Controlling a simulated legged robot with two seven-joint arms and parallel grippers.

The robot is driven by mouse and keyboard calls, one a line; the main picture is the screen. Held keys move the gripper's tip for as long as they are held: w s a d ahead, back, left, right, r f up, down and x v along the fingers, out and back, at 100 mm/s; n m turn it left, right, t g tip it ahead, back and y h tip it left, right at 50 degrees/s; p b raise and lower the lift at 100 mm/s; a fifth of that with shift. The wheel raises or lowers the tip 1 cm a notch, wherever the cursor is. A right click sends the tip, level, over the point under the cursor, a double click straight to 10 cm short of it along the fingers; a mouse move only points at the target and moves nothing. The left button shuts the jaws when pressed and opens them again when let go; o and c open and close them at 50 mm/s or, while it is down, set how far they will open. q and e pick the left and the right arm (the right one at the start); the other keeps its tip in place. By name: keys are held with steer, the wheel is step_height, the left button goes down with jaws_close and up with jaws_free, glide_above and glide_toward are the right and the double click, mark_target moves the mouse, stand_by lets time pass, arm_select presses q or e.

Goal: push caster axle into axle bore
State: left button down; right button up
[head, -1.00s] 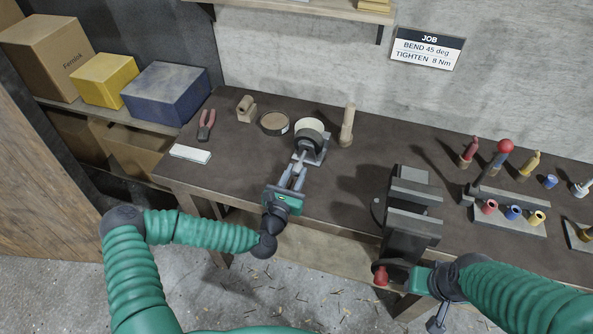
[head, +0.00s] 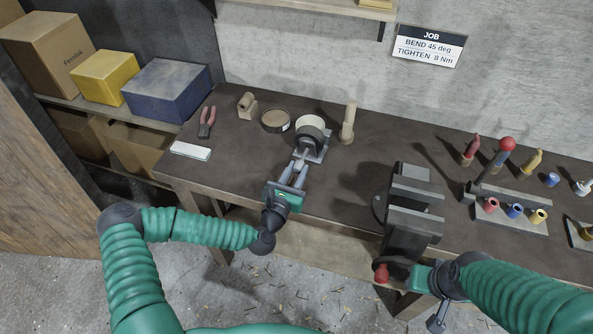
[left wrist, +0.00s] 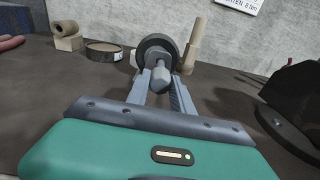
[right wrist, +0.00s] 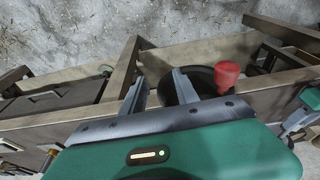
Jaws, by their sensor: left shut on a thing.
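The caster (head: 311,129), a dark wheel with a pale top in a grey bracket, stands on the bench at the back, left of the middle. The wheel also shows in the left wrist view (left wrist: 154,43). My left gripper (head: 301,160) is shut on the grey caster axle (left wrist: 160,78), which points toward the wheel's near side. The axle's far end and the axle bore are hidden, so I cannot tell how deep it sits. My right gripper (right wrist: 160,80) is open and empty, near the vise handle at the bench's front edge.
A vise (head: 413,207) with a red-knobbed handle (right wrist: 228,72) stands right of the caster. A round tin (head: 275,120), a wooden block (head: 247,105) and a wooden peg (head: 348,123) are close to the caster. Pliers (head: 207,122) lie at left. The bench between caster and vise is clear.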

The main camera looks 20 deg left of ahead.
mark_target(301, 159)
arm_select(q)
steer(key=shift+b, duration=0.3)
stand_by(0.5)
steer(key=shift+w+d+b, duration=0.1)
steer(key=shift+w+b, duration=0.35)
steer(key=shift+w, duration=1.35)
steer(key=shift+w, duration=0.3)
steer(key=shift+w+d+b, duration=0.1)
steer(key=shift+w+b, duration=0.55)
steer(key=shift+w, duration=0.7)
steer(key=c, duration=1.1)
jaws_free()
steer(key=shift+o, duration=0.3)
steer(key=s+a+b, duration=0.1)
steer(key=s, duration=1.5)
steer(key=shift+s+a+r+b, duration=0.3)
steer(key=shift+r+b, duration=0.1)
steer(key=shift+r, duration=0.05)
